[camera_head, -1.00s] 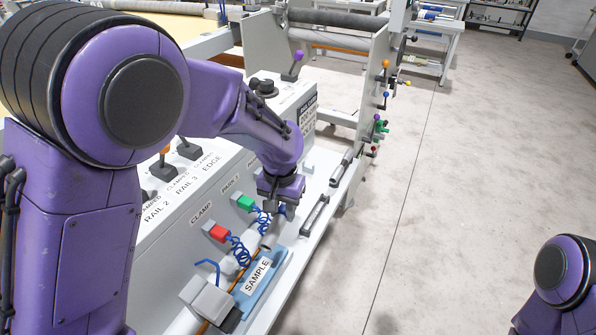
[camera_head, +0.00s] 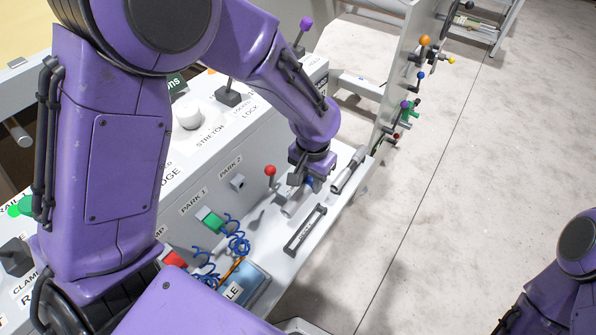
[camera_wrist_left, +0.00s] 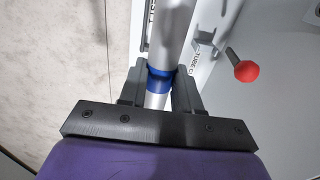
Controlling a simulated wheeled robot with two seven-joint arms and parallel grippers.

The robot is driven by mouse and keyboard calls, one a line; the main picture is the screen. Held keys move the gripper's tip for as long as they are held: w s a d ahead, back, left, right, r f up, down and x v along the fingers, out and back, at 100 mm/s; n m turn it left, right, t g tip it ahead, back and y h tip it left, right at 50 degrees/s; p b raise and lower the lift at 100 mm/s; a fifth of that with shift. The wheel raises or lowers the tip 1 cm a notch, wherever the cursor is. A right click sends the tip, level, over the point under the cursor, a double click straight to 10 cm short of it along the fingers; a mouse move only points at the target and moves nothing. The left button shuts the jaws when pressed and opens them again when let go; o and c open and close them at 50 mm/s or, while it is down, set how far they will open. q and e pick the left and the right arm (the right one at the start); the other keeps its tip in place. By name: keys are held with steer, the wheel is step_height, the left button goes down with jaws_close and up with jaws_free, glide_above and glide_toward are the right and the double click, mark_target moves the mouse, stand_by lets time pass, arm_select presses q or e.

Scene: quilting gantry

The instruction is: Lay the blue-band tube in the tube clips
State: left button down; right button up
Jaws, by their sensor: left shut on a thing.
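My left gripper (camera_head: 312,182) is low over the white ledge. It is shut on the blue-band tube (camera_head: 294,206), a silver tube. In the left wrist view the blue band (camera_wrist_left: 158,80) sits between the two fingers (camera_wrist_left: 158,88), and the silver tube runs away towards the top of the picture. A partly cut-off label reading "TUBE CL" (camera_wrist_left: 205,57) lies just right of the tube, beside grey parts that may be the tube clips (camera_wrist_left: 211,22). I cannot tell whether the tube touches them.
A red-knobbed lever (camera_head: 270,172) stands left of the gripper; its knob shows in the left wrist view (camera_wrist_left: 246,71). A dark-framed holder (camera_head: 305,231) and a grey cylinder (camera_head: 350,170) are on the ledge. Blue coiled hoses (camera_head: 236,243) hang nearer. Floor lies right.

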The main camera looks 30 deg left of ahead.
arm_select(q)
steer(key=shift+w+a+f, duration=1.45)
steer(key=shift+w+f, duration=0.1)
steer(key=shift+f, duration=0.55)
steer(key=shift+w+a+f, duration=1.5)
steer(key=shift+w+f, duration=0.1)
steer(key=shift+f, duration=0.5)
steer(key=shift+w+a+f, duration=1.45)
steer(key=shift+w+f, duration=0.1)
steer(key=shift+f, duration=0.55)
steer(key=c, duration=0.8)
jaws_free()
steer(key=shift+f, duration=0.15)
step_height(320, 180, up, 12)
steer(key=shift+r, duration=0.2)
